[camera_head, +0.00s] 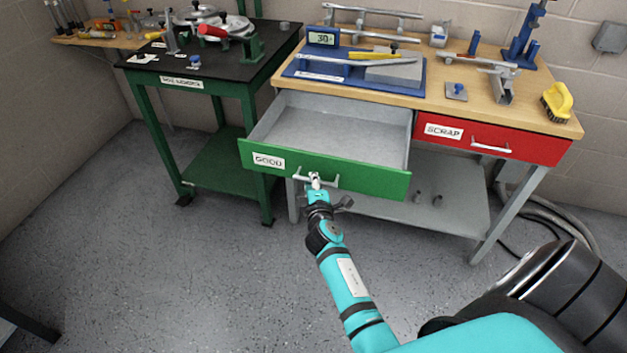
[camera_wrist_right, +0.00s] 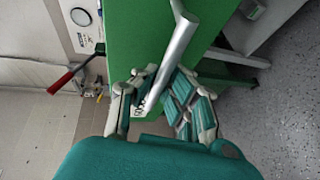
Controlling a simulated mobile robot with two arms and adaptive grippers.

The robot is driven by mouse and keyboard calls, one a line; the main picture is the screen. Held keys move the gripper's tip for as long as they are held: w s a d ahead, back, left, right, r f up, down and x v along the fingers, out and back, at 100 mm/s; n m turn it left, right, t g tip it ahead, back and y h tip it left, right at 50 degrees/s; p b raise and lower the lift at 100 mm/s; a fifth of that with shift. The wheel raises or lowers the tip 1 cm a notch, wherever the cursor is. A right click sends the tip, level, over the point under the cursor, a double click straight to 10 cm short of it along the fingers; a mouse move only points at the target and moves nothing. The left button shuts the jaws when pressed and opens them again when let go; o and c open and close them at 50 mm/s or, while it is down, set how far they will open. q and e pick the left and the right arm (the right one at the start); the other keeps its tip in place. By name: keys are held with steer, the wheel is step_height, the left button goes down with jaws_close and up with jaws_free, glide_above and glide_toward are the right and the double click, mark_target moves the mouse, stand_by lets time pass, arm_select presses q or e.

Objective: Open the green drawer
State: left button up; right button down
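The green drawer (camera_head: 375,179), labelled GOOD, is pulled well out from the left side of the wooden-topped bench. Its grey interior shows and looks empty. My right gripper (camera_head: 316,183) is at the metal handle (camera_head: 331,183) on the drawer front. In the right wrist view, the fingers of my right gripper (camera_wrist_right: 163,78) close around the handle bar (camera_wrist_right: 176,45), with a fingertip on each side of it. The green drawer front (camera_wrist_right: 135,30) lies behind the bar. My left gripper is not in view.
The red SCRAP drawer (camera_head: 530,149) to the right is shut. A green-legged table (camera_head: 160,82) with a dark top stands left, close to the open drawer. A grey lower shelf (camera_head: 455,207) is under the bench. The floor (camera_head: 220,290) in front is clear.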

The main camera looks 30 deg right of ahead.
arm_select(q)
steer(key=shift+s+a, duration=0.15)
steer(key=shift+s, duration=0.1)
arm_select(e)
steer(key=shift+r, duration=0.1)
steer(key=c, duration=1.4)
jaws_free()
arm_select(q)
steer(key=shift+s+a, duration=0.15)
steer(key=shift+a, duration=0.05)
arm_select(e)
steer(key=v, duration=0.7)
steer(key=shift+s+a, duration=0.1)
steer(key=shift+s, duration=0.2)
